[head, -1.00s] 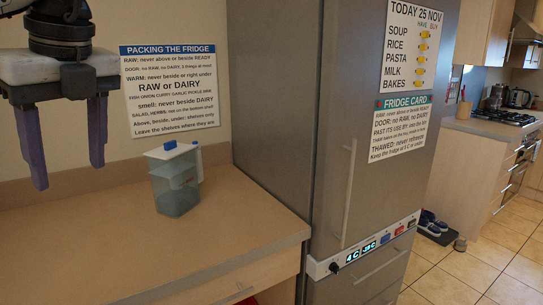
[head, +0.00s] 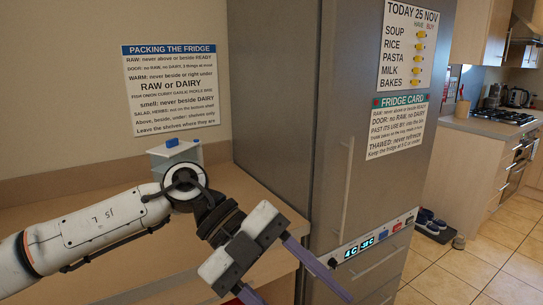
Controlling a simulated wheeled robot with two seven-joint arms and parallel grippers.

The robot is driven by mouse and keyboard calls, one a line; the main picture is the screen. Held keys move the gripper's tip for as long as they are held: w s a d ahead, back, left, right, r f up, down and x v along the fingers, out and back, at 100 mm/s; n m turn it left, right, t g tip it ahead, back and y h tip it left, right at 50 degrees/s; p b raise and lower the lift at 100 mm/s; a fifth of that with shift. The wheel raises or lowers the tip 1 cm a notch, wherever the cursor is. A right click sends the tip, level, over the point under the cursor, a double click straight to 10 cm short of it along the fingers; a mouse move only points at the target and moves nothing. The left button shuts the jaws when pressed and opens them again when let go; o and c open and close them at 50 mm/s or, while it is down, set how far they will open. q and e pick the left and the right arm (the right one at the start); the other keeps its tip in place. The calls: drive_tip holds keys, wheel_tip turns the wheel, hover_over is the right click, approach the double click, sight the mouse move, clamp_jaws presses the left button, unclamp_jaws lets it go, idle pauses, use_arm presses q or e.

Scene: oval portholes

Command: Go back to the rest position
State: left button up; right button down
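My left gripper (head: 300,282) comes in from the left on a white arm and hangs in front of the counter, beside the fridge's lower part. Its two purple fingers are spread wide apart with nothing between them, so it is open and empty. My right gripper is not in view. A clear jug with a blue-knobbed lid (head: 172,148) stands on the counter (head: 90,190) against the wall. My arm hides most of the jug's body.
The grey fridge (head: 290,100) stands shut right of the counter, with a vertical handle and a control strip (head: 365,249). A packing notice (head: 175,90) is on the wall. Shoes (head: 430,222) lie on the tiled floor, which is otherwise mostly open at right.

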use_arm(q)
drive_tip(key=s+d+r+n+h, duration=0.1)
drive_tip(key=d+r+n+h, duration=0.15)
drive_tip(key=d+h, duration=0.55)
drive_tip(key=w+a+f+n+t+h, duration=0.35)
drive_tip(key=w+a+n+t, duration=0.4)
drive_tip(key=n+t, duration=0.75)
drive_tip(key=w+a+f+n+t+y, duration=0.3)
drive_tip(key=a+f+n+t+y, duration=0.35)
drive_tip(key=f+y, duration=0.35)
drive_tip(key=s+a+f+n+g+y, duration=0.1)
drive_tip(key=s+a+f+n+y, duration=0.25)
drive_tip(key=f, duration=0.55)
drive_tip(key=s+a+f+n+g+y, duration=0.1)
drive_tip(key=s+a+f+n+y, duration=0.1)
drive_tip(key=a+f, duration=0.45)
drive_tip(key=s+a+f+n+g+y, duration=0.1)
drive_tip(key=s+a+f+g+y, duration=0.2)
drive_tip(key=s+f, duration=1.2)
drive_tip(key=a+g, duration=0.3)
drive_tip(key=shift+s+f, duration=0.25)
drive_tip(key=shift+f, duration=0.05)
